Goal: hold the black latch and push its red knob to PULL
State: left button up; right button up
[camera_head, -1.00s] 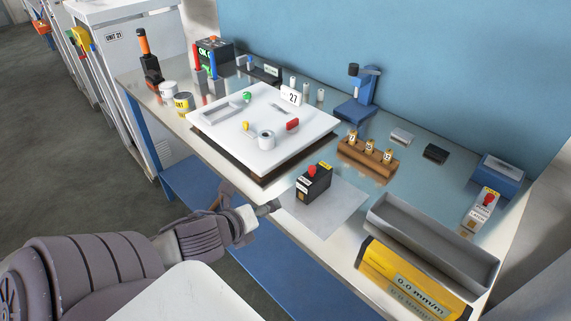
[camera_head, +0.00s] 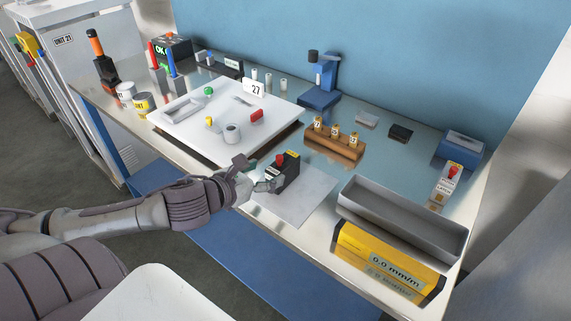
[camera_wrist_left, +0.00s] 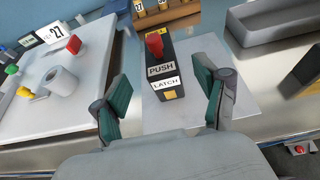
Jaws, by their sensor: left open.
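The black latch (camera_head: 289,173) stands upright on a light grey mat, with its red knob (camera_head: 279,159) on top. The left wrist view shows the latch (camera_wrist_left: 174,51) with a PUSH label, a LATCH label and a small yellow square on its near side; the red knob (camera_wrist_left: 154,45) leans toward the PUSH side. My left gripper (camera_head: 256,174) is open at the latch's near left side. In the left wrist view, the green-padded fingers (camera_wrist_left: 160,92) are spread to either side of the latch, with a gap on both sides.
A white board (camera_head: 190,125) with small coloured parts lies left of the latch. A wooden rack (camera_head: 334,149) with several vials stands behind. A grey tray (camera_head: 400,215) and a yellow meter (camera_head: 385,262) are at the right. The grey mat (camera_head: 300,205) is bare in front.

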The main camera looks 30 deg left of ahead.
aim_at(287, 164)
pick_arm(q)
jog(key=x, duration=0.9)
jog(key=shift+w+d+p, duration=0.1)
jog(key=shift+w+p, duration=0.15)
jog(key=shift+p, duration=0.05)
grip_shut()
dwell(0.9)
